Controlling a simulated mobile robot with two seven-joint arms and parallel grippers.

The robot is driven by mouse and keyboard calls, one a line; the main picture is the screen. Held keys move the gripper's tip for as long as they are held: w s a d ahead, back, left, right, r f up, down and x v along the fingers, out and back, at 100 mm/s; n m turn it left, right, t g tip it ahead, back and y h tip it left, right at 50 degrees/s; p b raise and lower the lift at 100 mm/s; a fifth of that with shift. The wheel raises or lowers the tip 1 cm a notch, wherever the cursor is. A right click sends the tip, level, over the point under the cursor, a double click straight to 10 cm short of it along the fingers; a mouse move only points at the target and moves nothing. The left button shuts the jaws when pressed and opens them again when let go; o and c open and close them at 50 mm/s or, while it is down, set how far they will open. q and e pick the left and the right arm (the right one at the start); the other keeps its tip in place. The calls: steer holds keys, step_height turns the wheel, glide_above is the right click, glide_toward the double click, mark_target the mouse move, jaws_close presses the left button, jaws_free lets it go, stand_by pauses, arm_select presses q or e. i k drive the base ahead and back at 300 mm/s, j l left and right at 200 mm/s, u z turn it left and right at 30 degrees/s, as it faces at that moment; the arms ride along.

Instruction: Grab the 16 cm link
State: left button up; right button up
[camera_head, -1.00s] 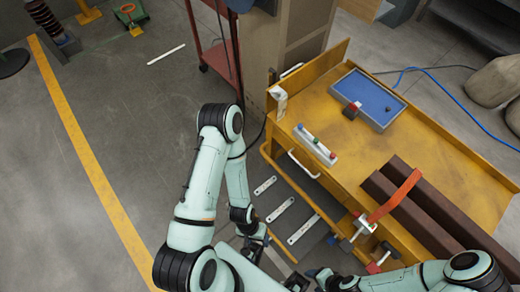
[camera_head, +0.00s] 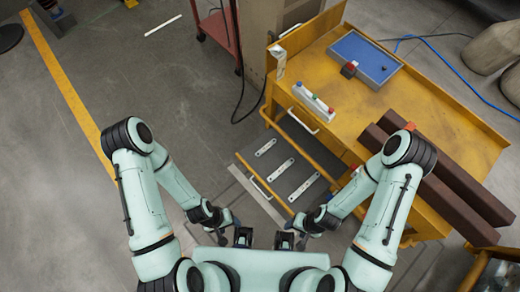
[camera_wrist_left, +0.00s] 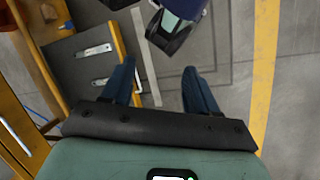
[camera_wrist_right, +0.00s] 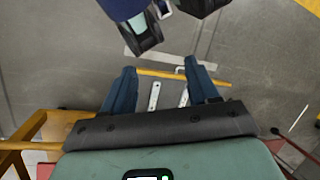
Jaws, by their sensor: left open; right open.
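Three flat silver links lie apart in the open grey drawer (camera_head: 310,165) of the yellow cart: a short link (camera_head: 266,147), a middle link (camera_head: 280,169) and a long link (camera_head: 303,187). I cannot read which one is 16 cm. My left gripper (camera_head: 233,222) is open and empty, in front of and left of the drawer. My right gripper (camera_head: 299,223) is open and empty, near the drawer's front end below the long link. Two links show in the left wrist view, left of the fingers (camera_wrist_left: 160,80). Two show in the right wrist view between the fingers (camera_wrist_right: 163,80), partly hidden.
The cart top (camera_head: 350,115) holds a blue tray (camera_head: 366,58), a white block with coloured buttons (camera_head: 313,101) and brown beams (camera_head: 440,185). Yellow rails and a handle border the drawer. Open floor (camera_head: 80,210) lies left.

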mark_target(260, 153)
steer(key=i+j+z, duration=0.1)
steer(key=z, duration=0.25)
steer(key=j+z, duration=0.1)
steer(key=z, duration=0.25)
steer(key=i+j+z, duration=0.1)
steer(key=z, duration=0.2)
steer(key=i+j+z, duration=0.1)
steer(key=j+z, duration=0.15)
steer(key=j, duration=0.3)
steer(key=i+j+z, duration=0.1)
steer(key=j+z, duration=0.2)
steer(key=j, duration=0.25)
steer(key=i+j, duration=0.1)
steer(key=j, duration=0.8)
steer(key=j+z, duration=0.1)
steer(key=j, duration=0.75)
steer(key=i, duration=0.05)
